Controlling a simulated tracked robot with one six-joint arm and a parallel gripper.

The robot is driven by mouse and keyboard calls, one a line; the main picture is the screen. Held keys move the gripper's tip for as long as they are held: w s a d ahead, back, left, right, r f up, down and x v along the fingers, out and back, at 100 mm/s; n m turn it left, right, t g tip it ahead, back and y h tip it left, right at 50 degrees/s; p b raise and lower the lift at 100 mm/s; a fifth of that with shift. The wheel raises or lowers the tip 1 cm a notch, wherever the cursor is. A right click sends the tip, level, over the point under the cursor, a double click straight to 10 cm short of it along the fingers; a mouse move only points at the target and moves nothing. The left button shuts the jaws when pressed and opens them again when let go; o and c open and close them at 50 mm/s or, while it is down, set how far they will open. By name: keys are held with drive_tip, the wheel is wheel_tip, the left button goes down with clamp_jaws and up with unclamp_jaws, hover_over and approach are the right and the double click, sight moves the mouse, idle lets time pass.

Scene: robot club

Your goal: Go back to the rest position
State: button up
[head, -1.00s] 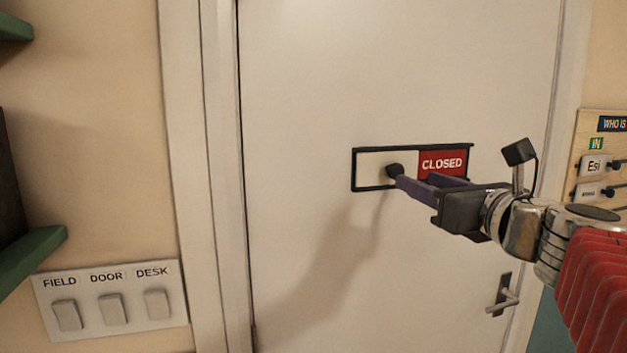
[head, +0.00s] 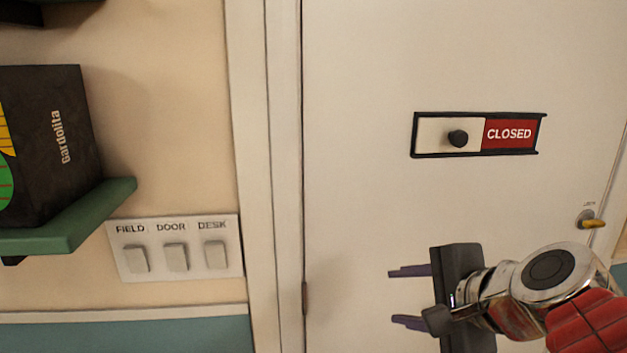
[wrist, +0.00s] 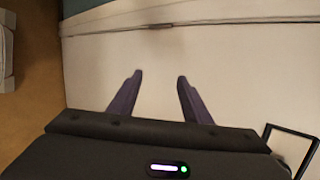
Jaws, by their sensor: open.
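My gripper (head: 400,296) is at the lower right of the head view, in front of the pale door (head: 365,200). Its two purple fingers point left, apart and with nothing between them. In the wrist view the open fingers (wrist: 160,85) show against the pale door. The sliding sign (head: 435,150) on the door reads CLOSED on its red part. Its dark knob (head: 458,138) is on the pale slider at the left. My gripper is below the sign and clear of the knob.
A switch panel (head: 190,274) labelled FIELD, DOOR and DESK is on the wall left of the door frame (head: 268,180). A black box (head: 45,140) stands on a green shelf (head: 85,220) at the far left.

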drive_tip(key=s+d+f+n+g+h, duration=0.1)
drive_tip(key=s+f+n+g+h, duration=0.3)
drive_tip(key=s+f+n, duration=0.6)
wheel_tip(320, 180, down, 3)
drive_tip(key=n, duration=0.5)
drive_tip(key=shift+s+d+n, duration=0.25)
drive_tip(key=shift+s+n, duration=0.05)
drive_tip(key=shift+n, duration=0.1)
idle(1.3)
